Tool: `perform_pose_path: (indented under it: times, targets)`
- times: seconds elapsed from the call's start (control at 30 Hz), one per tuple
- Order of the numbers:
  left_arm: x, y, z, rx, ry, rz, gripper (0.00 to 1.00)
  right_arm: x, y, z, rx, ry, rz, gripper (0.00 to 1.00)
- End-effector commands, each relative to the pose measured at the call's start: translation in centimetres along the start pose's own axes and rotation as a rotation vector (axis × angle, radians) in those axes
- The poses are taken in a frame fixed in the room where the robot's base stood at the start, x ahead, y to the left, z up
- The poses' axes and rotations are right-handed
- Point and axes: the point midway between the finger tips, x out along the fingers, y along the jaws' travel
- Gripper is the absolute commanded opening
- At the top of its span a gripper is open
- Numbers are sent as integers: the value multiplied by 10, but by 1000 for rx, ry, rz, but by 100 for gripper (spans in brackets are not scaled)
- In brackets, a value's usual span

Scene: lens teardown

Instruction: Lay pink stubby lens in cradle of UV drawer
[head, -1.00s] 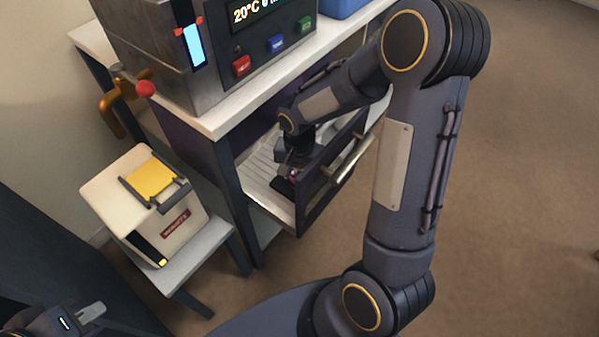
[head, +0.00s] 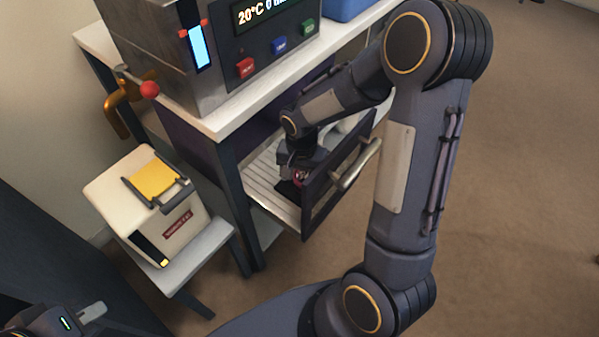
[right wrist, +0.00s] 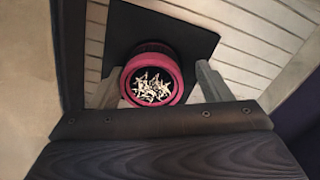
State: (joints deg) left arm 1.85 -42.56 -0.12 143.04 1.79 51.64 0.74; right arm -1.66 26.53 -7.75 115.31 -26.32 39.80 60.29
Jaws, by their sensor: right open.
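The pink stubby lens (right wrist: 152,80) has a pink rim with pale, jagged markings inside. It sits on a dark square pad (right wrist: 190,38) in the slatted drawer and also shows in the head view (head: 298,177). I cannot make out the cradle's shape. My right gripper (right wrist: 158,86) is open, with one grey finger on each side of the lens and narrow gaps visible. It reaches down into the open UV drawer (head: 262,180) in the head view. My left gripper (head: 92,312) is at the lower left corner, far from the drawer; its jaw opening is unclear.
The drawer's front panel and handle (head: 358,165) stand close to my right gripper. A metal machine (head: 160,55) with coloured buttons is on the white bench above. A cream box (head: 150,205) with a yellow top sits on a small stool. The floor at right is clear.

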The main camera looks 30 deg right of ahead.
Motion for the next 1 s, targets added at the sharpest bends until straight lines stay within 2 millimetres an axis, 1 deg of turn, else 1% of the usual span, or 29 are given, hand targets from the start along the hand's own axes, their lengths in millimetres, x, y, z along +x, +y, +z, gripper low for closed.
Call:
perform_pose_path:
  times: [0.03, 0.2, 0.3, 0.4, 0.5, 0.6, 0.7, 1.0]
  targets:
    - [-4, 2, -2, 0, 0, 0, 0, -11, 2, -2, 5, 3, 3, 74]
    - [-18, 8, -9, 0, 0, 0, 0, -54, 0, -2, 3, 6, -3, 74]
    - [-24, 11, -12, 0, 0, 0, 0, -78, -1, -2, 2, 6, -4, 74]
    - [-29, 14, -15, 0, 0, 0, 0, -97, -1, -2, 2, 6, -4, 74]
    - [-33, 15, -17, 0, 0, 0, 0, -111, -1, -2, 2, 5, -4, 74]
    - [-35, 16, -18, 0, 0, 0, 0, -119, -1, -1, 2, 5, -4, 74]
    - [-35, 16, -18, 0, 0, 0, 0, -123, -1, -1, 2, 4, -3, 74]
    - [-35, 16, -18, 0, 0, 0, 0, -123, -1, -1, 2, 3, -3, 74]
